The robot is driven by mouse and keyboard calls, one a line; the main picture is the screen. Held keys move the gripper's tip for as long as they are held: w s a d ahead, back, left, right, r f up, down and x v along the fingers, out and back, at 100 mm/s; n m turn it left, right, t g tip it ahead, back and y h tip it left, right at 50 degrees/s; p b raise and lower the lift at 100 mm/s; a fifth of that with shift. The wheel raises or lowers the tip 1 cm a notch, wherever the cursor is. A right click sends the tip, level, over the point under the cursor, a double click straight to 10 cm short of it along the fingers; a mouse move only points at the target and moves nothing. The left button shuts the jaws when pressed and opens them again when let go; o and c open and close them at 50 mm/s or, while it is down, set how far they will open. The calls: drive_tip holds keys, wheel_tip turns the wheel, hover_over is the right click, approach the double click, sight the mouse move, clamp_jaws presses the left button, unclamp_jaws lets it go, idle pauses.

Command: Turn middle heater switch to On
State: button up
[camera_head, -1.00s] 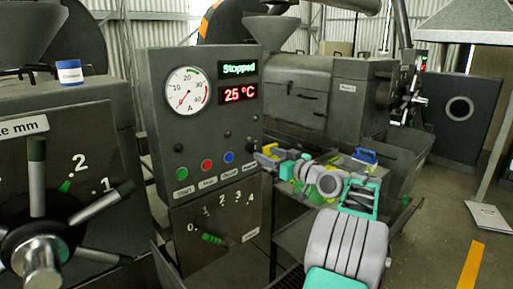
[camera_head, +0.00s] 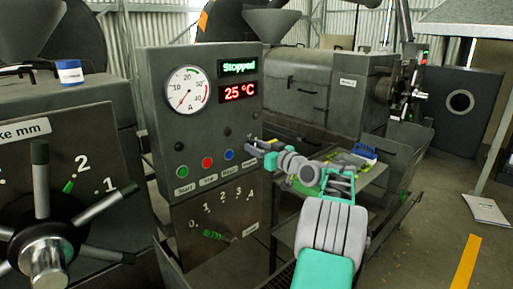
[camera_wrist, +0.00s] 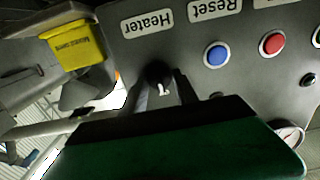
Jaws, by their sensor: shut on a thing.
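The heater switch (camera_wrist: 158,73) is a round black knob with a white pointer, next to the "Heater" label (camera_wrist: 148,20), which appears upside down in the wrist view. My gripper (camera_wrist: 161,84) has a dark finger on each side of the knob and is shut on it. In the head view, my gripper (camera_head: 252,143) reaches the right edge of the grey control panel (camera_head: 155,120), and the switch there is mostly hidden behind it. The panel displays read "Stopped" (camera_head: 239,67) and 25 °C (camera_head: 239,92).
Blue (camera_wrist: 216,54) and red (camera_wrist: 271,42) buttons sit beside the switch. A green button (camera_head: 182,171) is further left. Below is a green-handled lever (camera_head: 213,235) on a numbered scale. A yellow box (camera_wrist: 76,45) is near the gripper in the wrist view.

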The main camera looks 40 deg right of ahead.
clamp_jaws()
drive_tip(key=shift+m, duration=0.4)
drive_tip(key=m+p, duration=0.3)
drive_tip(key=m, duration=0.8)
drive_tip(key=shift+d, duration=0.2)
drive_tip(key=shift+f, duration=0.1)
idle(0.4)
drive_tip(key=o, duration=0.7)
unclamp_jaws()
drive_tip(key=shift+s, duration=0.15)
